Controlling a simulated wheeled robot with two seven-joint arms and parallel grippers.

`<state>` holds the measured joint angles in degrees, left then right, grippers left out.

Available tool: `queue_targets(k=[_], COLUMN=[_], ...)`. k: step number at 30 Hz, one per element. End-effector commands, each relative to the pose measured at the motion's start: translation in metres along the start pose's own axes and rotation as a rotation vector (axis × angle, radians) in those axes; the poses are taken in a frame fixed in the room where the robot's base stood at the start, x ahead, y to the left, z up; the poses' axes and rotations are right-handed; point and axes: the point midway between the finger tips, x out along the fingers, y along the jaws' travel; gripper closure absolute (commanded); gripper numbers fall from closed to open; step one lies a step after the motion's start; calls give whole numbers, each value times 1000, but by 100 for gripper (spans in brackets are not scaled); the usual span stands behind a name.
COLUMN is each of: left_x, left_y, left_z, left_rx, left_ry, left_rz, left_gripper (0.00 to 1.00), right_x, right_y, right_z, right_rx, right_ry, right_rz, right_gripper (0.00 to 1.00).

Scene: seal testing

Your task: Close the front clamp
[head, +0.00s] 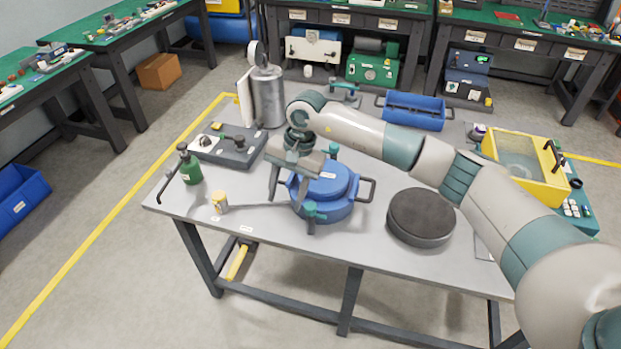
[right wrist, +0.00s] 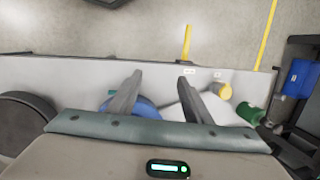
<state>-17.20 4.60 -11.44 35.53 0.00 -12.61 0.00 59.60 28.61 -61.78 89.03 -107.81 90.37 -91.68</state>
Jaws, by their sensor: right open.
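A blue round vessel (head: 333,190) with a side handle stands on the grey table. The front clamp (head: 314,213), with a teal knob, is at its near side; I cannot tell whether it is closed. Another teal-topped clamp (head: 333,152) is at the far side. My right gripper (head: 285,200) is open and empty, pointing down over the vessel's left side, left of the front clamp. In the right wrist view, the spread fingers (right wrist: 156,85) frame part of the blue vessel (right wrist: 147,111); a small teal piece (right wrist: 112,92) shows left of them. My left gripper is out of view.
A yellow-capped jar (head: 220,203) and green bottle (head: 189,166) stand left of the vessel. A grey fixture (head: 228,146) and metal cylinder (head: 268,97) are behind. A dark round disc (head: 421,215) lies right, with a yellow bin (head: 520,167) beyond. The table's front strip is mostly clear.

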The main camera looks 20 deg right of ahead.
Motion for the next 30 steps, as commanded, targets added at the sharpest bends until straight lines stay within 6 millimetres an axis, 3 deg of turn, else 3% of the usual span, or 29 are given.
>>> queue_targets(k=[1, 3, 7, 20, 30], left_x=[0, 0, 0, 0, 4], left_y=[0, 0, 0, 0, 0], left_z=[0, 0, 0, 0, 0], left_rx=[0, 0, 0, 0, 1], left_ry=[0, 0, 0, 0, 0], left_rz=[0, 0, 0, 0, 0], left_gripper=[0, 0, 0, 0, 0], right_x=[-10, -20, -32, -33, -19], right_y=[11, 23, 36, 39, 42], right_z=[-18, -35, -52, -54, -56], right_rx=[-12, -27, -37, -39, -38], right_ry=[49, 97, 144, 152, 150], right_rz=[54, 113, 178, 192, 190], right_gripper=[55, 55, 55, 55, 55])
